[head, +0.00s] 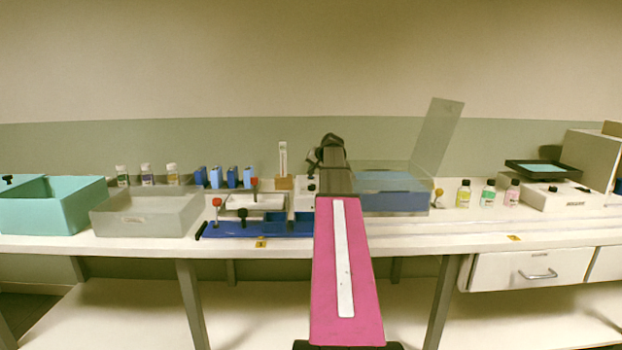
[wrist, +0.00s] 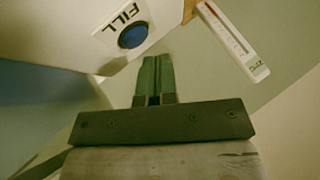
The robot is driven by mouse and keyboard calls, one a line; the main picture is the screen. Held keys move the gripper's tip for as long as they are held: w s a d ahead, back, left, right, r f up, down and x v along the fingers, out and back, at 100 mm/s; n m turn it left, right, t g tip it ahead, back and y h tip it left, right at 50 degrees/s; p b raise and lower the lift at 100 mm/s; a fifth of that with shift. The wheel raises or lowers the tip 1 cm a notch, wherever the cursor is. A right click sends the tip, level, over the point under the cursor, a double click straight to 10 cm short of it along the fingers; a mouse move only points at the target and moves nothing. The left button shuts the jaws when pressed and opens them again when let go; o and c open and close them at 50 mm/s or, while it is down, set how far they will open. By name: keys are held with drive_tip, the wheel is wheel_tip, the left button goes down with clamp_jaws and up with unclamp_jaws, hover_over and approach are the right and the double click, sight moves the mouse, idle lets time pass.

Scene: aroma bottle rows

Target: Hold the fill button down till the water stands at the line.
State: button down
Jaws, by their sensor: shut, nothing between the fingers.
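The blue fill button (wrist: 132,36) sits in a white panel (wrist: 75,25) marked FILL, at the upper left of the wrist view. My gripper (wrist: 157,60) is shut and empty. Its fingertips lie just below and right of the button in the picture and do not cover it; the button looks unpressed. In the head view, a clear tank (head: 360,174) with a raised clear lid (head: 437,138) stands right of my arm and has blue in its lower part, perhaps water. I cannot make out a fill line. My arm hides the gripper's fingers and the button there.
A thermometer card (wrist: 228,38) stands close right of the fingers; it also shows in the head view (head: 283,160). Small bottles (head: 488,193) stand right of the tank. The bench's right front is mostly clear.

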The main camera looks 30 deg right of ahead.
drive_tip(key=shift+f, duration=0.15)
drive_tip(key=shift+f, duration=0.3)
drive_tip(key=shift+f, duration=0.35)
idle(0.7)
drive_tip(key=shift+r, duration=0.1)
idle(0.7)
drive_tip(key=shift+r, duration=0.7)
drive_tip(key=shift+r, duration=0.15)
drive_tip(key=shift+r, duration=2.35)
